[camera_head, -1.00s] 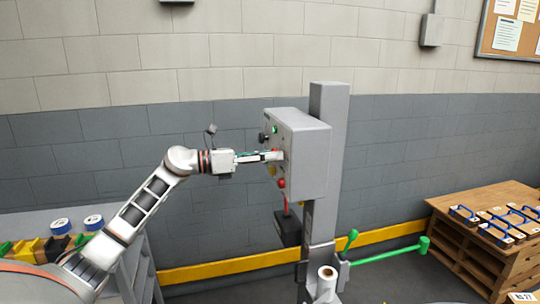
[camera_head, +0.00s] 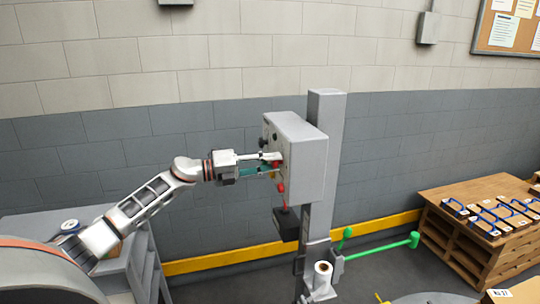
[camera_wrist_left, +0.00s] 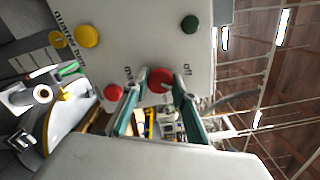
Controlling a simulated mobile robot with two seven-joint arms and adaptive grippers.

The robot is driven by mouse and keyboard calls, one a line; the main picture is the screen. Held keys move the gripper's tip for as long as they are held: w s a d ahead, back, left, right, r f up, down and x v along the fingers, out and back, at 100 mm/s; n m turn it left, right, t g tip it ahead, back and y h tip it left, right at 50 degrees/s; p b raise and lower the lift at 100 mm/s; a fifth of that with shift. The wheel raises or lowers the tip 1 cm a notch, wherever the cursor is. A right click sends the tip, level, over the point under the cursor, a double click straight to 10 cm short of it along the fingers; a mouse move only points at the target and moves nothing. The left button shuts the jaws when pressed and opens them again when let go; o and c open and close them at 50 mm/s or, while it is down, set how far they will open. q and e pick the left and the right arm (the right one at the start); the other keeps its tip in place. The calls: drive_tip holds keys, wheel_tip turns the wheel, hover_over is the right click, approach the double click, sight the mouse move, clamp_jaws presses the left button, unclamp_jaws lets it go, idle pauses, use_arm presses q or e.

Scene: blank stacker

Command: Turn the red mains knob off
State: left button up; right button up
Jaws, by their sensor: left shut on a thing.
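The red mains knob (camera_wrist_left: 160,80) sits on the front of a grey control box (camera_head: 300,155) on a post. The word "off" is printed beside it in the left wrist view. My left gripper (camera_head: 274,164) reaches in from the left, with its fingers at the box front. In the wrist view the two green-and-grey fingers (camera_wrist_left: 158,92) are on either side of the knob, shut on it. Which way the knob points is hard to tell. My right gripper is not in view.
The box also carries another red button (camera_wrist_left: 112,92), yellow knobs (camera_wrist_left: 87,36) and a green button (camera_wrist_left: 190,24). A black box (camera_head: 287,224) hangs below. A wooden pallet stack (camera_head: 470,225) stands right.

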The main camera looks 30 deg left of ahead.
use_arm(q)
drive_tip(key=shift+n+p, duration=0.95)
drive_tip(key=shift+n, duration=2.55)
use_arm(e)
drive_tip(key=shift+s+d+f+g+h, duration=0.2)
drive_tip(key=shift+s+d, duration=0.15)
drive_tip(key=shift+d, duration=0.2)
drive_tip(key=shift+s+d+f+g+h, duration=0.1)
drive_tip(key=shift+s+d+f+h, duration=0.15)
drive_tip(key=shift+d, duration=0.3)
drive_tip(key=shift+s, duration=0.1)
use_arm(q)
drive_tip(key=o, duration=1.1)
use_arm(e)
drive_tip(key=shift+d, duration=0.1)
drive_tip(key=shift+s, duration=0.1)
use_arm(q)
drive_tip(key=shift+a, duration=0.1)
